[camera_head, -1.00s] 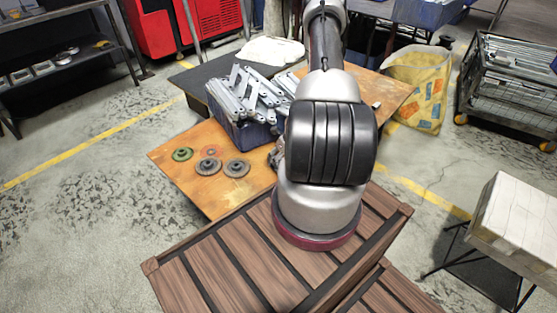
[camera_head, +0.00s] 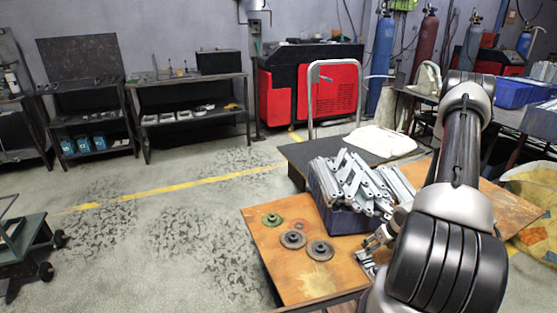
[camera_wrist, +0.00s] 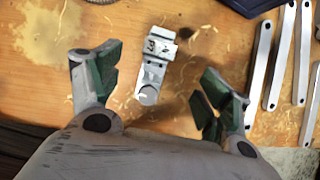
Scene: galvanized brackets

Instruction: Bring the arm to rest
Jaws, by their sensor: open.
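My gripper (camera_wrist: 160,88) is open in the wrist view, its two green-padded fingers spread wide with nothing between the pads. Below it on the wooden table (camera_wrist: 190,70) lies a small galvanized bracket (camera_wrist: 153,68), in the gap between the fingers as pictured and apart from both. In the head view my gripper (camera_head: 377,238) shows partly at the left of my arm, low over the table, close to the crate; my arm hides the rest. The small bracket (camera_head: 366,264) shows just below it.
A blue crate (camera_head: 342,220) heaped with grey brackets (camera_head: 355,185) stands beside my gripper. Round flanged parts (camera_head: 292,239) lie on the table's left. Long metal bars (camera_wrist: 262,70) lie at right in the wrist view. Open floor (camera_head: 150,240) is to the left.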

